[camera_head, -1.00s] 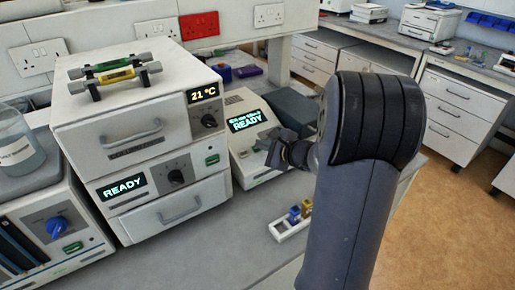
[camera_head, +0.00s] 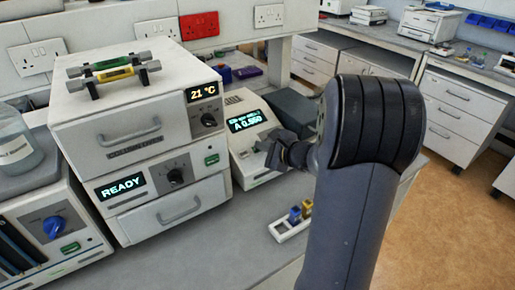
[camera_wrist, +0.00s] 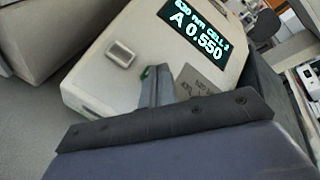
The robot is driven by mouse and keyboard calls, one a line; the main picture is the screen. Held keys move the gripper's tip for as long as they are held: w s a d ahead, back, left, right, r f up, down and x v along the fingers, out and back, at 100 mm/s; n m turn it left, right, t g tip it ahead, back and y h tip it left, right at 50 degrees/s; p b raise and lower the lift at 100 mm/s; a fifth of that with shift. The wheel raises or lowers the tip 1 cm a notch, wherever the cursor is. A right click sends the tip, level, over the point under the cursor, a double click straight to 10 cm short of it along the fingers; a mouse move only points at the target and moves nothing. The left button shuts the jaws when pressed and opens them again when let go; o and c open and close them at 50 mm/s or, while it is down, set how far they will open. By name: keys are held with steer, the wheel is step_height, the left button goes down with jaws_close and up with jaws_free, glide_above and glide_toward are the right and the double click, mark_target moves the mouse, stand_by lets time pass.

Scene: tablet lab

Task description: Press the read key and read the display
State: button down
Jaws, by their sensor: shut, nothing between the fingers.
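The pale instrument (camera_head: 236,103) stands on the bench, right of the stacked cabinet units. Its lit display (camera_head: 247,121) also shows in the wrist view (camera_wrist: 196,32). There the lower line reads "A 0.550"; the small upper line reads "nm CELL 2" after a wavelength too fine to be sure of. My gripper (camera_head: 271,155) is shut and empty at the instrument's front. In the wrist view its fingers (camera_wrist: 156,80) stand over the panel beside a green key (camera_wrist: 147,72), which they partly cover. I cannot tell whether they touch the key.
The stacked units (camera_head: 135,105) stand close on the left, with a "READY" display (camera_head: 121,185) and a "21 °C" display (camera_head: 202,92). A white rack (camera_head: 290,230) with small blue and yellow cuvettes sits in front. Bare grey bench lies left of the rack.

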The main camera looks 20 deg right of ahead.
steer(key=shift+s+r+p, duration=0.3)
steer(key=shift+r, duration=0.35)
steer(key=shift+r, duration=0.15)
steer(key=r+p, duration=0.1)
steer(key=s+r+p, duration=0.1)
steer(key=r, duration=0.1)
steer(key=s+r, duration=0.1)
steer(key=shift+d+r+p, duration=0.15)
steer(key=shift+d+p, duration=0.1)
steer(key=shift+p, duration=0.15)
stand_by(0.4)
steer(key=shift+w+f+b, duration=0.15)
steer(key=shift+f+b, duration=0.25)
steer(key=shift+f, duration=0.1)
steer(key=shift+w+r+p, duration=0.1)
steer(key=shift+w+p, duration=0.05)
steer(key=shift+p, duration=0.55)
steer(key=p, duration=0.2)
steer(key=shift+p, duration=0.3)
